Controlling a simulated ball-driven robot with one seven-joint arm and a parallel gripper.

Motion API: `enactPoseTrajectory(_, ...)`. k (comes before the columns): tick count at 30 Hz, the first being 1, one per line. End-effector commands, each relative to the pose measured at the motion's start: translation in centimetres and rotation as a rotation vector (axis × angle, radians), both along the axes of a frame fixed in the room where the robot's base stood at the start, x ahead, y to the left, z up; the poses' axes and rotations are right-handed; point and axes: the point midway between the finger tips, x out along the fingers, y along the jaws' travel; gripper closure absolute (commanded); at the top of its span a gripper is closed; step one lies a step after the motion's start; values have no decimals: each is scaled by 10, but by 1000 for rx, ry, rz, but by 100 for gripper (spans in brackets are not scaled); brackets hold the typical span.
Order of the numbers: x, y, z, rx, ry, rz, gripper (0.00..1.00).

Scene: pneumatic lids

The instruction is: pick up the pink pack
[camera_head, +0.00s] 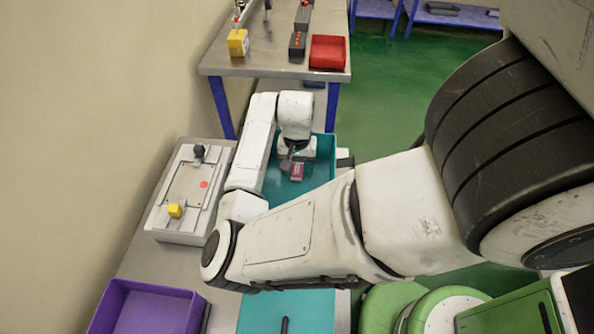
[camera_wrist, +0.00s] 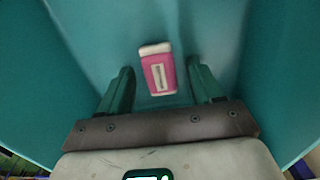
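The pink pack (camera_wrist: 158,72) is a small pink block with a white end and a pale label. In the wrist view it lies on the floor of the teal bin (camera_wrist: 88,40), ahead of and between my fingers. My gripper (camera_wrist: 160,80) is open, one dark green finger on each side, with a gap to the pack on both sides. In the head view the pack (camera_head: 297,171) shows inside the teal bin (camera_head: 326,172), just below my gripper (camera_head: 290,160). Whether the fingertips reach down to the pack's height is unclear.
The bin's walls stand close around my gripper. Left of it is a grey-white box (camera_head: 185,200) with a yellow knob. A purple bin (camera_head: 148,308) and a teal lid (camera_head: 285,312) are nearer. A metal table (camera_head: 270,62) with a red tray (camera_head: 328,52) stands behind.

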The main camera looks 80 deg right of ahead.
Motion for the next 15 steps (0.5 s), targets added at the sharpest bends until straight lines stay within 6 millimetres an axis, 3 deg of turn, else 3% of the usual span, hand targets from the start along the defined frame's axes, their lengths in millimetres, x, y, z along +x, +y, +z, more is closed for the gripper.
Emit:
enactPoseTrajectory(2,0,0,0,0,0,0,44)
enactPoseTrajectory(15,0,0,0,0,0,0,86)
